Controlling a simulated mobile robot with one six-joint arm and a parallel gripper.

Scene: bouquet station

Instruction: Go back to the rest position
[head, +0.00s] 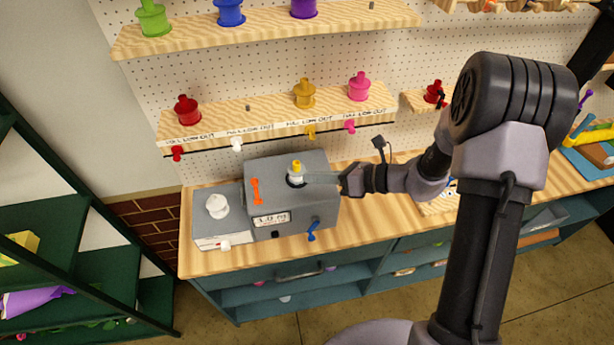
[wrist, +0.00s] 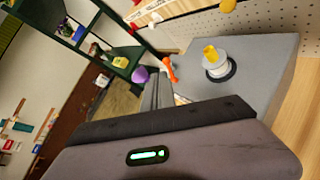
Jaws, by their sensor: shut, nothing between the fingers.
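My gripper (head: 322,177) is shut and empty. The spool stands upright in a dark ring on the box. I cannot tell whether the fingers touch the box.
The box has an orange handle (head: 256,190) and a blue handle (head: 312,230). A white knob (head: 217,206) stands on the lower grey box at left. A shelf (head: 270,118) with coloured spools hangs behind on the pegboard. A green rack (head: 62,262) stands at left. Floor is clear in front.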

